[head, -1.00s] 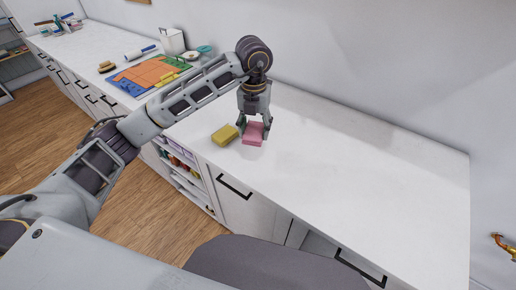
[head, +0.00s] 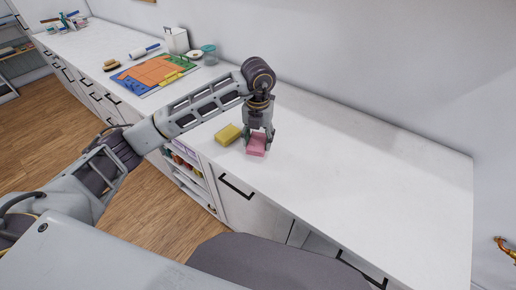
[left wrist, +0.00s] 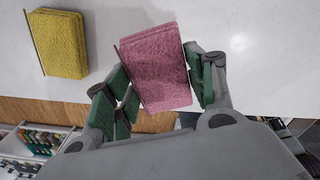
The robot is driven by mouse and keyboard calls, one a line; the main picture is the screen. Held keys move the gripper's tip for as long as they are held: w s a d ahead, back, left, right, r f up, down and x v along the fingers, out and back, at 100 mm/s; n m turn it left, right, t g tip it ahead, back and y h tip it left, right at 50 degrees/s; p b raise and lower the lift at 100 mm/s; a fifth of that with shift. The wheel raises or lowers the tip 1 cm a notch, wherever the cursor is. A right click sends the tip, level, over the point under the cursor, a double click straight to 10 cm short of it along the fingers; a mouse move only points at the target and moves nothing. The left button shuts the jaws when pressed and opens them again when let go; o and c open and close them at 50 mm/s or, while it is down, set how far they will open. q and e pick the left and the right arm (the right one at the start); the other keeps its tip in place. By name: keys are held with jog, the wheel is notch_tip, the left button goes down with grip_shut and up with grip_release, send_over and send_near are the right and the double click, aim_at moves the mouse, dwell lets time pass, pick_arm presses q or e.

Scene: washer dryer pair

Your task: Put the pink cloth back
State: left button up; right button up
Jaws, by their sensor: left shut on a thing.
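The pink cloth (head: 257,145) is a small folded block at the counter's front part. My left gripper (head: 259,141) points down from above and is shut on it. In the left wrist view the pink cloth (left wrist: 155,65) sits tilted between the green finger pads, one on each side. Its lower end shows over the counter's front edge in that view; I cannot tell whether its underside touches the counter. A yellow folded cloth (head: 228,134) lies on the counter just left of the pink one, apart from it. My right gripper is not in view.
The white counter (head: 370,185) is bare to the right. Farther left lie a coloured board (head: 155,75), a brush (head: 111,65), a roller (head: 142,52) and a white container (head: 176,41). Open shelves (head: 188,172) with coloured items sit below the front edge. The wall bounds the back.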

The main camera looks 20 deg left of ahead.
aim_at(258, 140)
pick_arm(q)
jog(key=shift+f, duration=2.55)
jog(key=o, duration=0.9)
jog(key=shift+r, duration=0.65)
notch_tip(258, 140, up, 9)
jog(key=shift+r, duration=0.95)
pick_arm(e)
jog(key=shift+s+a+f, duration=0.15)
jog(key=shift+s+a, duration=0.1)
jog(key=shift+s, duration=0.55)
